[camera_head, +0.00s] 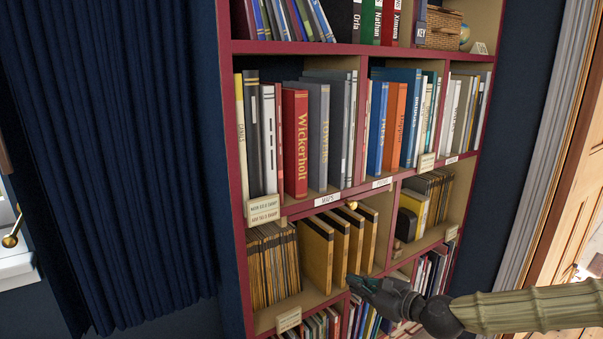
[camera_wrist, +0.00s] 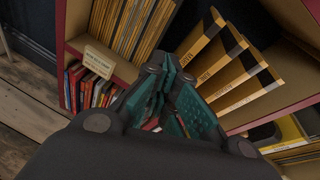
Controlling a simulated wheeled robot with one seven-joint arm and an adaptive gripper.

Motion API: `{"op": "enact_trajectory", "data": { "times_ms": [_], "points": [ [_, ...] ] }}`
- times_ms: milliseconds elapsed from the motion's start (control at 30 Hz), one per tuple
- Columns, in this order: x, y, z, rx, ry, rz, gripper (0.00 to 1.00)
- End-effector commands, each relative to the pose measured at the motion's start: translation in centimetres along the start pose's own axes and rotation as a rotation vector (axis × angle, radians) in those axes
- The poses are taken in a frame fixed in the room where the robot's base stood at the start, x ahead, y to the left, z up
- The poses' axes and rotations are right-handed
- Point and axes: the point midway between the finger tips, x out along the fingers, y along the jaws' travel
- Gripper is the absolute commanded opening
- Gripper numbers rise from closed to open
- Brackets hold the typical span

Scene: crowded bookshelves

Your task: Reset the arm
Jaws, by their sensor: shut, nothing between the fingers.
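My gripper (camera_head: 357,281) is at the lower middle of the head view, with my arm reaching in from the right edge. It is in front of the shelf compartment that holds several tan folders (camera_head: 341,247). In the wrist view my gripper (camera_wrist: 168,66) points toward the bookshelf (camera_wrist: 122,66), and its teal-padded fingers are shut with nothing between them. The tan folders (camera_wrist: 234,70) stand just right of the fingertips in that view. I cannot tell whether the fingertips touch the shelf edge.
The bookshelf (camera_head: 239,186) is crowded. A row of thin tan files (camera_head: 271,265) stands left of the folders. A small sign (camera_head: 288,320) hangs on the shelf edge below, also seen in the wrist view (camera_wrist: 98,59). Dark blue curtains (camera_head: 105,160) hang at left; a wooden door frame (camera_head: 562,150) is at right.

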Motion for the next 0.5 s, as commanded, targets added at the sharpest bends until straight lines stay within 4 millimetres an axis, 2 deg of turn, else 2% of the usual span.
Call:
{"op": "enact_trajectory", "data": {
  "times_ms": [33, 233, 367, 500],
  "points": [
    [0.7, 2.5, -1.5, -0.045, 0.033, 0.037, 0.00],
    [1.6, 10.3, -7.3, -0.242, 0.146, 0.169, 0.00],
    [1.1, 15.0, -11.2, -0.374, 0.211, 0.262, 0.00],
    [-0.2, 19.7, -15.2, -0.521, 0.273, 0.371, 0.00]
  ]
}}
